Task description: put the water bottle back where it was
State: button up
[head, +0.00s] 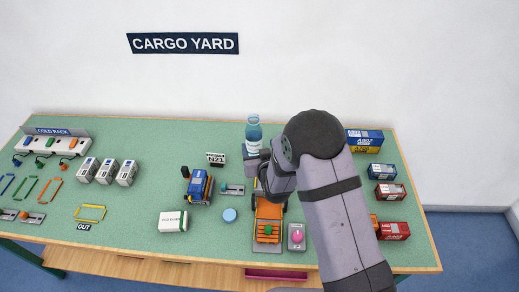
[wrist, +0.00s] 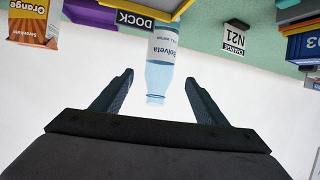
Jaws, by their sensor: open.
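The water bottle (head: 253,138) is clear blue with a pale label and stands upright near the back of the green table, just left of my arm. It also shows upside down in the wrist view (wrist: 161,50), its label reading "Solveta". My gripper (wrist: 159,76) is open, with one finger to each side of the bottle's upper end and gaps on both sides. Whether the fingers reach around the bottle in depth is hard to tell. In the head view my gripper (head: 256,163) is close by the bottle and largely hidden by my wrist.
A "DOCK" label (wrist: 134,19) and an orange carton (wrist: 33,22) show near the bottle. An N21 sign (head: 216,158) and a blue truck (head: 198,187) stand to the left. An orange flatbed (head: 268,222) lies in front; red and blue containers (head: 388,192) stand right.

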jog(key=shift+s+d+r, duration=0.1)
jog(key=shift+s, duration=0.2)
jog(key=s+d+r+m+g+h, duration=0.1)
jog(key=s+d+g, duration=0.3)
jog(key=s, duration=0.6)
jog(key=s+d+r+m+g+h, duration=0.1)
jog(key=s+d+g, duration=0.3)
jog(key=s+d, duration=0.5)
jog(key=s+d+r+m+g+h, duration=0.1)
jog(key=s+d+g, duration=0.4)
jog(key=s, duration=0.8)
jog(key=shift+d+r, duration=0.65)
jog(key=shift+r, duration=0.2)
